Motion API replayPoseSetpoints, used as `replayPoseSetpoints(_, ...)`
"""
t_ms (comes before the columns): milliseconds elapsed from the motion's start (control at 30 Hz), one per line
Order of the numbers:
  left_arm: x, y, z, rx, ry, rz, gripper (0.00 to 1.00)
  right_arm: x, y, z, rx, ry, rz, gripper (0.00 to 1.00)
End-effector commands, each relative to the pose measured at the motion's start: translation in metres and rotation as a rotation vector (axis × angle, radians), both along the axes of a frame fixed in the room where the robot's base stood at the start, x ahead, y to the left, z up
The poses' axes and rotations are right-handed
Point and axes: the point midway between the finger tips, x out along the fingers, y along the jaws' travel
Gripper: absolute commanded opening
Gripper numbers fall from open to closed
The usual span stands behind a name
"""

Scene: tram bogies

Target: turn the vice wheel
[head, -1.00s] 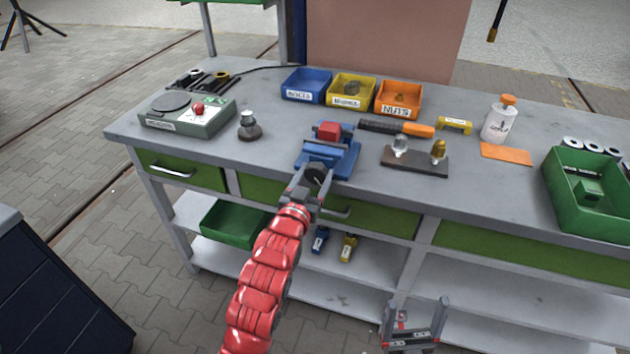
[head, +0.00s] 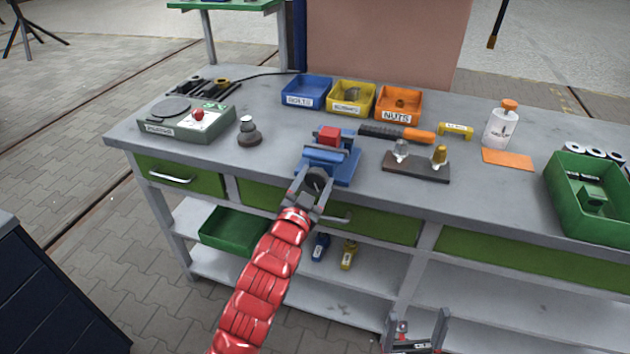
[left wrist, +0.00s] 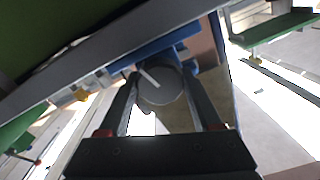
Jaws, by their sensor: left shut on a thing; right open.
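The blue vice (head: 331,158) stands at the front edge of the workbench, with a red block (head: 329,136) between its jaws. Its dark round wheel (head: 317,179) faces forward over the bench edge. My left gripper (head: 315,187) is shut on the wheel, with one finger on each side. In the left wrist view, the grey wheel face (left wrist: 162,88) with a pale line on it sits between the two fingers of the left gripper (left wrist: 168,95). My right gripper (head: 417,330) is open and empty, low in front of the bench.
On the grey workbench (head: 250,175) stand blue (head: 306,92), yellow (head: 351,97) and orange (head: 398,104) bins behind the vice. A dark block with two fittings (head: 416,166) is to its right, and a dark round stand (head: 249,133) to its left. Drawer handles are close below.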

Motion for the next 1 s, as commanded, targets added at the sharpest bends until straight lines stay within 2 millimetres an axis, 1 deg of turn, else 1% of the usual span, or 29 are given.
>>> replayPoseSetpoints(67, 0.000, 0.000, -0.003, 0.001, 0.007, 0.001, 0.10, 0.000, 0.000, 0.000, 0.000, 0.000, 0.000, 0.86)
replayPoseSetpoints(100, 0.000, 0.000, -0.003, 0.000, 0.008, 0.001, 0.69, 0.000, 0.000, 0.000, 0.000, 0.000, 0.000, 0.86)
replayPoseSetpoints(233, 0.000, 0.000, -0.003, 0.000, 0.006, 0.000, 0.93, 0.000, 0.000, 0.000, 0.000, 0.000, 0.000, 0.86)
replayPoseSetpoints(267, 0.000, 0.000, -0.002, 0.001, 0.005, 0.001, 0.96, 0.000, 0.000, 0.000, 0.000, 0.000, 0.000, 0.86)
replayPoseSetpoints(533, 0.000, 0.000, -0.001, 0.000, 0.002, 0.000, 0.96, 0.000, 0.000, 0.000, 0.000, 0.000, 0.000, 0.86)
replayPoseSetpoints(667, -0.006, 0.003, -0.002, 0.000, 0.004, 0.001, 0.96, 0.000, 0.000, -0.001, 0.000, 0.000, 0.000, 0.86)
replayPoseSetpoints(767, -0.019, 0.007, -0.001, -0.001, 0.000, 0.000, 0.96, 0.000, 0.000, -0.002, 0.000, 0.000, 0.000, 0.86)
replayPoseSetpoints(833, -0.032, 0.011, -0.002, 0.000, 0.002, 0.002, 0.96, 0.000, 0.000, -0.004, 0.000, 0.000, 0.000, 0.86)
replayPoseSetpoints(967, -0.061, 0.021, -0.002, 0.000, 0.003, 0.002, 0.96, 0.000, 0.000, -0.005, 0.000, 0.000, 0.000, 0.86)
replayPoseSetpoints(1000, -0.070, 0.024, -0.001, 0.000, 0.005, 0.002, 0.96, 0.000, 0.000, -0.001, 0.000, 0.000, 0.000, 0.86)
